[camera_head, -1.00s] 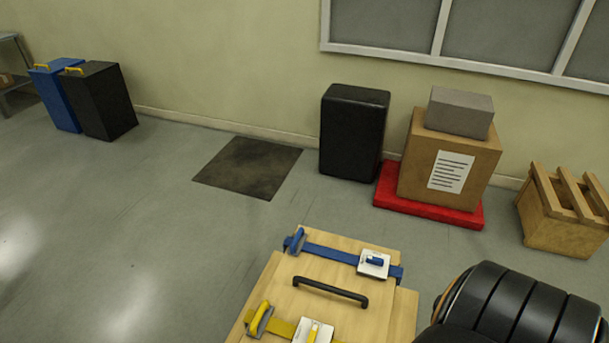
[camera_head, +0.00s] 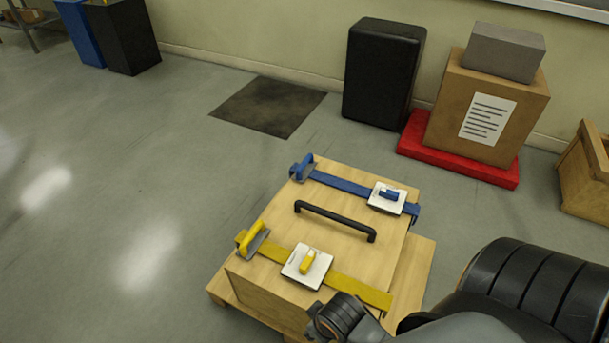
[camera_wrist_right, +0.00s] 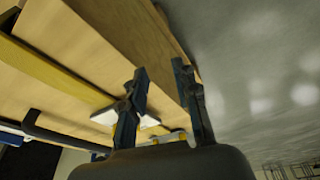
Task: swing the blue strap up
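The blue strap (camera_head: 343,184) lies flat across the far side of a wooden crate's lid (camera_head: 340,215) in the head view. A blue handle (camera_head: 303,168) stands at its left end. A white plate with a blue knob (camera_head: 388,195) sits on it near the right end. My right arm comes in from the lower right, its wrist in front of the crate, well short of the blue strap. In the right wrist view, my right gripper (camera_wrist_right: 160,72) has its fingers apart, with nothing seen between them, close to the crate's wood. My left gripper is not in view.
A yellow strap (camera_head: 350,288) with a white plate and yellow knob crosses the near side. A black handle (camera_head: 335,221) rises between the straps. Behind stand a black box (camera_head: 383,75) and a carton (camera_head: 485,110) on a red base. Floor at left is clear.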

